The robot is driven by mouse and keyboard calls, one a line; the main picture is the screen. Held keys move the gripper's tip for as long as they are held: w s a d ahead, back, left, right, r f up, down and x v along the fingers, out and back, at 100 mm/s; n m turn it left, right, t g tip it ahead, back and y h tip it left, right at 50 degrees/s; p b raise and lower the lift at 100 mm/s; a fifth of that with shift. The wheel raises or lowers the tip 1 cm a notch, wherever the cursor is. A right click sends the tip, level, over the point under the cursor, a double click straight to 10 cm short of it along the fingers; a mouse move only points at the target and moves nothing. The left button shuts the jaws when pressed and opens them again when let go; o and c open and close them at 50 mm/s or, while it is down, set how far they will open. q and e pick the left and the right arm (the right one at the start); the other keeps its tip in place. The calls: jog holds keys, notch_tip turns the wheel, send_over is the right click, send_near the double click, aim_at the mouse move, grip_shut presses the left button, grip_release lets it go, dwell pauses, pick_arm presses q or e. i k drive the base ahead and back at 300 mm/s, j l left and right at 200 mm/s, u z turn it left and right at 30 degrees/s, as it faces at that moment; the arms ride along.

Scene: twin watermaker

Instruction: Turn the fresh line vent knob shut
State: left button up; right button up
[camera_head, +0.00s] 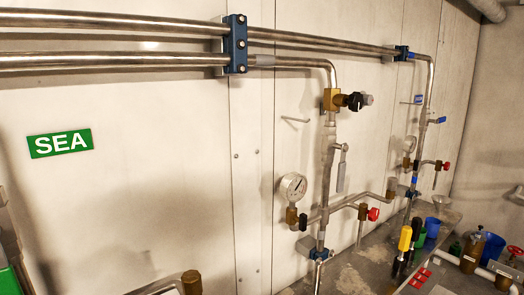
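Two red knobs show on small side valves of the wall pipework. The nearer red knob (373,214) sits at the end of a horizontal branch off the middle upright pipe (327,180). The farther red knob (446,166) sits on a short branch off the right upright pipe (423,125), which has blue tags. No readable label tells me which one is the fresh line vent, and I cannot tell how far either is turned. Neither of my grippers is in view, and nothing touches the knobs.
A pressure gauge (293,187) and a black knob (354,101) are on the middle pipe. A green SEA sign (60,143) is on the left wall. Yellow-and-black handled items (405,238), a blue cup (432,227) and a red handwheel (515,251) crowd the lower right.

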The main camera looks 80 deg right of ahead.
aim_at(446, 166)
jog(key=k+z, duration=0.1)
jog(key=z, duration=1.9)
jog(key=j+z, duration=0.15)
jog(key=z, duration=1.8)
jog(key=u, duration=0.3)
jog(key=i+l+u, duration=0.3)
jog(key=u, duration=0.2)
jog(key=i+l+u, duration=0.2)
jog(key=l+u, duration=0.25)
